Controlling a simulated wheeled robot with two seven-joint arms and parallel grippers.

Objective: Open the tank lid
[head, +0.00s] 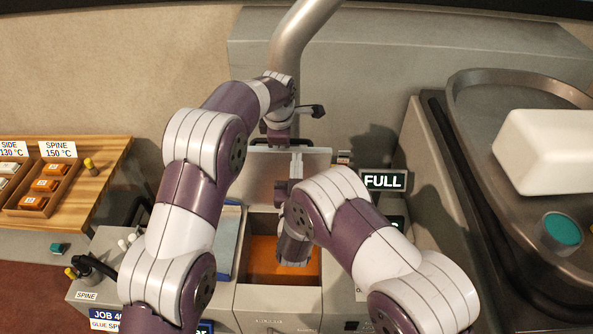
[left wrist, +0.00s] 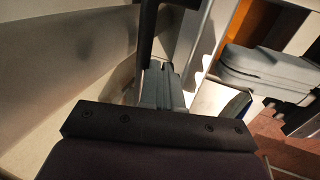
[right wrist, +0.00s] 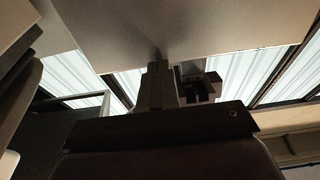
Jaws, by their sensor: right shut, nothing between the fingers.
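The tank (head: 277,304) stands in the middle of the head view, its opening showing orange inside. Its lid (head: 322,166) is a grey panel standing raised, roughly upright, at the back of the opening. My right gripper (head: 296,164) is shut and empty, pointing up in front of the lid's face; the right wrist view shows its fingers (right wrist: 158,85) close under a pale panel, and I cannot tell whether they touch it. My left gripper (head: 279,141) is at the lid's top edge, partly hidden; its jaw state is unclear. The left wrist view shows orange (left wrist: 245,28) beyond it.
A "FULL" sign (head: 383,181) stands right of the lid. A large grey machine (head: 480,110) with a white block (head: 548,150) fills the right. A wooden rack (head: 105,190) with orange blocks is at left. A slanted pipe (head: 300,30) rises behind. Both my arms crowd the tank.

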